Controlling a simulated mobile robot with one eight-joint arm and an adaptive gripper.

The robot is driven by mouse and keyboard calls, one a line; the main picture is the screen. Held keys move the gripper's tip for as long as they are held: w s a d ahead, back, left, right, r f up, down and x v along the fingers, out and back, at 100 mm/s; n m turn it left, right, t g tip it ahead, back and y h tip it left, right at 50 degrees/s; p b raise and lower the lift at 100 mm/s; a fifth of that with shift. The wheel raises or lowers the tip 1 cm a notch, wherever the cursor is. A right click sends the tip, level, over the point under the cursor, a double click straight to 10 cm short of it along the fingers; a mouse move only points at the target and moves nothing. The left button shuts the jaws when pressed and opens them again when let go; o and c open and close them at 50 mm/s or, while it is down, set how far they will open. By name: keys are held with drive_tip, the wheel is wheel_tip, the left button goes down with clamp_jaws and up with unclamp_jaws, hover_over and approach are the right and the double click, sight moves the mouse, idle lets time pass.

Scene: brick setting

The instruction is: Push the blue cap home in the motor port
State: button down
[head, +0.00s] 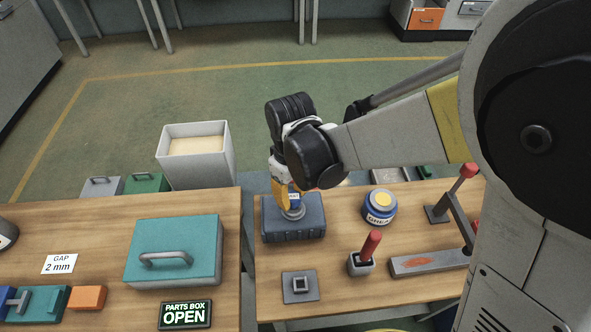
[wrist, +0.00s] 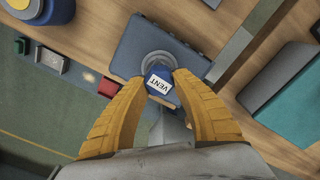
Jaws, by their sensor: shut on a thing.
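The motor (head: 308,226) is a dark blue-grey block near the left end of the right-hand table in the head view. Its round grey port (head: 293,212) is on top; in the wrist view the motor (wrist: 125,50) shows with the port ring (wrist: 150,57). My gripper (head: 284,196) is over the port, its yellow fingers pointing down. In the wrist view my gripper (wrist: 160,84) is shut on the blue cap (wrist: 160,72), which has a white VENT label. The cap is at the port ring and overlaps it in view. How deep it sits cannot be told.
A blue jar with a yellow lid (head: 380,203), a red-handled tool (head: 370,245), a grey square fitting (head: 300,286) and a red-handled lever (head: 455,205) stand nearby. A teal parts box (head: 173,235) is on the left table, across a gap. A white bin (head: 196,165) stands behind.

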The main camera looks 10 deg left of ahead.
sight(292, 196)
drive_tip(key=shift+f+b, duration=0.55)
drive_tip(key=shift+f, duration=0.15)
drive_tip(key=c, duration=0.6)
unclamp_jaws()
drive_tip(key=shift+r, duration=0.1)
drive_tip(key=shift+r+p, duration=2.3)
drive_tip(key=shift+r, duration=0.75)
